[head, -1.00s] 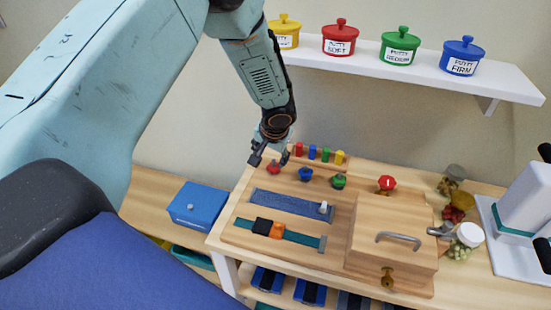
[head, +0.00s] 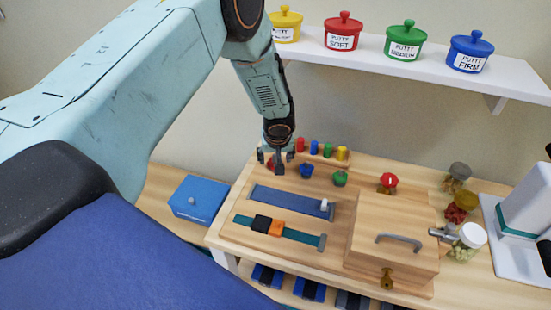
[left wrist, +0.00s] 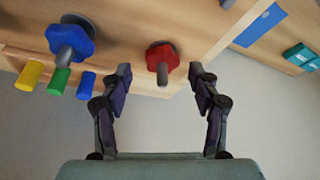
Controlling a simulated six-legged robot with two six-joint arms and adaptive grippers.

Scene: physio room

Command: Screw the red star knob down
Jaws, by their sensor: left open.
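The red star knob (left wrist: 161,59) sits on a threaded stud on the wooden board. In the left wrist view it lies between the fingertips of my left gripper (left wrist: 160,74), with a gap on both sides. In the head view my left gripper (head: 276,158) points down over the knob and mostly hides it. The gripper is open and empty; whether its fingers reach knob height is hard to tell. A blue star knob (head: 306,171) and a green one (head: 340,178) stand to the right on the board. My right gripper is not in view.
Several coloured pegs (head: 314,149) stand close behind the knobs. A blue strip (head: 285,202) lies in front. A shelf (head: 420,68) with putty pots hangs above.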

